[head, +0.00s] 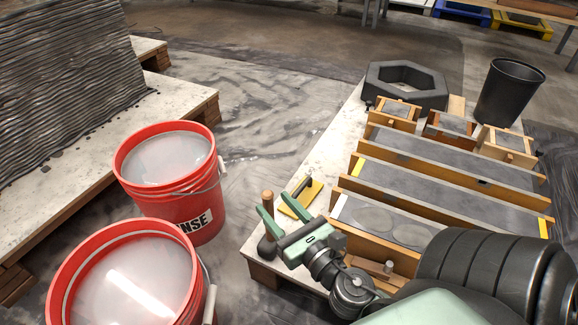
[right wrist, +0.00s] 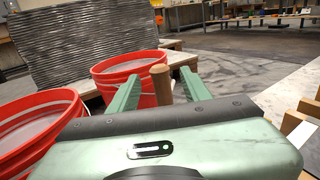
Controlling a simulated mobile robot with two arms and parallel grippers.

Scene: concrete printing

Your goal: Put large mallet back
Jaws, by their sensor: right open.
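The mallet has a wooden handle (head: 267,200) and a dark head (head: 267,249). It appears to stand upright on its head at the near left corner of the pale table (head: 315,165). My right gripper (head: 273,206) is open at the upper handle, with its green fingers on either side. The gripper hides the lower handle there. My left gripper is not in view.
A yellow float (head: 301,198) lies just behind the gripper. Long filled wooden moulds (head: 440,190) cover the table's right side. A black hexagonal form (head: 405,83) and a black bucket (head: 508,92) stand at the back. Red buckets (head: 172,170) stand on the floor to the left.

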